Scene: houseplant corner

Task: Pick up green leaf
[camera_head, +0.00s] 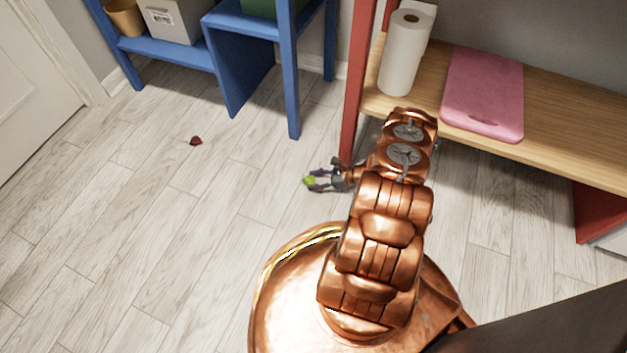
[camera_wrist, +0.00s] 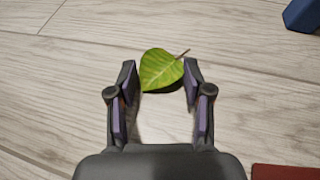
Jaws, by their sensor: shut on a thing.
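The green leaf (camera_head: 309,181) is at the tips of my gripper (camera_head: 316,181) in the head view, over the pale plank floor left of the red shelf post. In the wrist view the yellow-green leaf (camera_wrist: 160,70) spans the space between the two dark fingertips of my gripper (camera_wrist: 159,76), its brown stem pointing to the upper right. My gripper is shut on the leaf. I cannot tell whether the leaf touches the floor or is just above it.
A dark red leaf-like piece (camera_head: 196,141) lies on the floor at the left. A blue shelf unit (camera_head: 292,80) stands behind. At the right, a wooden shelf (camera_head: 560,115) holds a paper roll (camera_head: 402,60) and a pink board (camera_head: 484,90). The left floor is mostly clear.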

